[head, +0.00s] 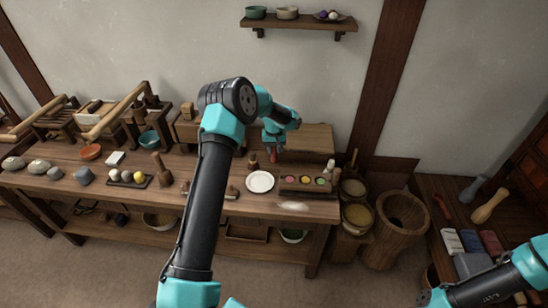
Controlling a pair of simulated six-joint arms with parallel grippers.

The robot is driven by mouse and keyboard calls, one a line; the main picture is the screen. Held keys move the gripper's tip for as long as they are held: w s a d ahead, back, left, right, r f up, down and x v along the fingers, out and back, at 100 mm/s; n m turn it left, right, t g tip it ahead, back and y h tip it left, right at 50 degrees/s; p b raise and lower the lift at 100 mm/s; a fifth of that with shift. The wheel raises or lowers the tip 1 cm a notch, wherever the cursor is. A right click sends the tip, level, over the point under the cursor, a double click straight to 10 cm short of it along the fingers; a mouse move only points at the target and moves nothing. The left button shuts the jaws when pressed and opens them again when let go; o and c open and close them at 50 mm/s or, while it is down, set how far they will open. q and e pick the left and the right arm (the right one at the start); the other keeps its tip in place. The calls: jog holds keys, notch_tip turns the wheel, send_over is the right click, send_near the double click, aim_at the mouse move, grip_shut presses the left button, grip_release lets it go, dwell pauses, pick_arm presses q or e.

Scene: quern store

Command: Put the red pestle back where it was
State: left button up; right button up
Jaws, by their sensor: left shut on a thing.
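My left gripper (273,148) is over the back of the long wooden table, right of the middle. It is shut on a small red thing, which looks like the red pestle (273,157), pointing downward. The jaws hide its upper part, and I cannot tell whether its lower end touches the table. A white plate (260,182) lies in front of it. A tray with several coloured cups (304,186) is to its right. Part of my right arm shows at the lower right, but its gripper is out of view.
A wooden block (305,140) stands behind the gripper. A dark tray with pale and yellow balls (128,184) and a wooden pestle (161,166) are to the left. Tubs and a large wooden mortar (402,212) stand right of the table. A wall shelf (300,24) holds bowls.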

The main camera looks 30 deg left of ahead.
aim_at(274, 156)
pick_arm(q)
jog(key=shift+f, duration=2.2)
jog(key=shift+f, duration=0.1)
jog(key=o, duration=0.9)
notch_tip(274, 156, up, 12)
jog(key=shift+r, duration=0.15)
